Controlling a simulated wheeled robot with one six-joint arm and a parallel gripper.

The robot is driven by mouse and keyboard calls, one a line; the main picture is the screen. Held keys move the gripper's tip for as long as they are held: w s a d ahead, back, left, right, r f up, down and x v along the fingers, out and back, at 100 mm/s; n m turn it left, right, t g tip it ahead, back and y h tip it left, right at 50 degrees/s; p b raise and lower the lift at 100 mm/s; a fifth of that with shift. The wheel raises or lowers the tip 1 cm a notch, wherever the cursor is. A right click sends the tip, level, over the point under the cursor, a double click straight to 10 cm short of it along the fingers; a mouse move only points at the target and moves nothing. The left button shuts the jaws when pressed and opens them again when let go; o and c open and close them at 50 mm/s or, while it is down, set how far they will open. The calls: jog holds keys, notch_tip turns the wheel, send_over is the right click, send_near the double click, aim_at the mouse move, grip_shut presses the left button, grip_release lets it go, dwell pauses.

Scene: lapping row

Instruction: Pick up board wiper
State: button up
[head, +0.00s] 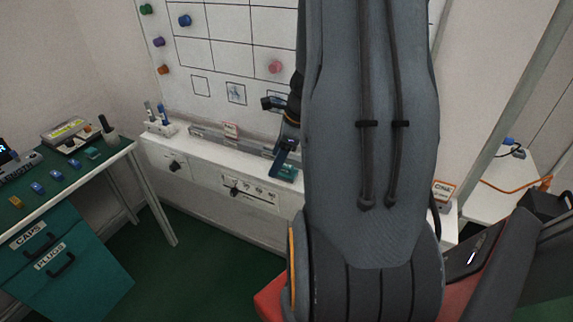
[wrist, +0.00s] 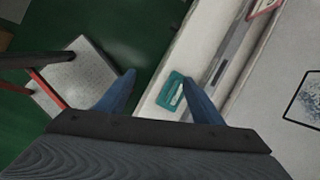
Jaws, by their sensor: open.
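The teal block with a pale label, which looks like the board wiper (head: 288,173), lies on the white ledge (head: 205,146) below the whiteboard. In the wrist view the board wiper (wrist: 171,91) lies between the lines of the two blue fingers, closer to the right finger. My gripper (head: 285,148) is open and empty, above the ledge by the wiper. In the wrist view my gripper (wrist: 160,77) has its fingertips spread wide. I cannot tell the exact height gap. My arm hides the ledge right of the wiper in the head view.
The whiteboard (head: 235,55) with coloured magnets rises behind the ledge. A marker holder (head: 160,125) stands at the ledge's left end, and a grey tray strip (head: 215,137) runs along it. A green-topped desk (head: 65,185) stands left. Green floor lies between.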

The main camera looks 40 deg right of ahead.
aim_at(285, 165)
jog(key=d+m, duration=0.2)
jog(key=d, duration=0.1)
jog(key=s+d+m, duration=0.1)
jog(key=d+m, duration=0.1)
jog(key=shift+d+f+t+p, duration=0.2)
jog(key=shift+f+t+p, duration=0.1)
jog(key=shift+f+p, duration=0.1)
jog(key=shift+h, duration=0.3)
jog(key=shift+w+p+x, duration=0.15)
jog(key=shift+x, duration=1.75)
jog(key=shift+w+p+x, duration=0.1)
jog(key=shift+p+x, duration=0.05)
jog(key=shift+x, duration=1.7)
jog(key=shift+r, duration=0.15)
jog(key=c, duration=1.2)
jog(key=shift+o, duration=0.2)
notch_tip(285, 165, up, 10)
jog(key=o, duration=0.5)
jog(key=c, duration=0.4)
